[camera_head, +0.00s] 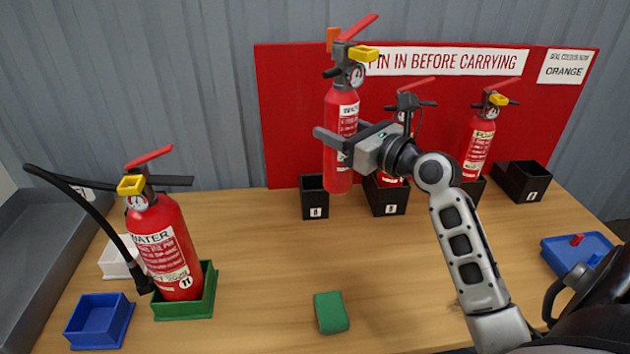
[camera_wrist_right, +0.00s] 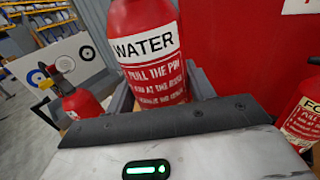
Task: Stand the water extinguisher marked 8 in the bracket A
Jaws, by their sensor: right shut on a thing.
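My right gripper (camera_head: 343,142) is shut around the body of a red extinguisher (camera_head: 341,106) and holds it upright, clear of the table. The right wrist view shows its WATER label (camera_wrist_right: 146,47); its number cannot be read. It has a red lever, a gauge, a yellow tag and an orange piece at the top. Its base is near the small black bracket at the left end of the row (camera_head: 314,200), whose label looks like A, and appears slightly right of it in the picture. My left gripper is not in view.
Black brackets B (camera_head: 389,209) and another hold extinguishers (camera_head: 477,145); the right-end bracket (camera_head: 525,184) looks empty. A large water extinguisher (camera_head: 165,240) stands in a green tray (camera_head: 210,292) at left. A green block (camera_head: 331,313) lies in front. A red board (camera_head: 283,110) stands behind.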

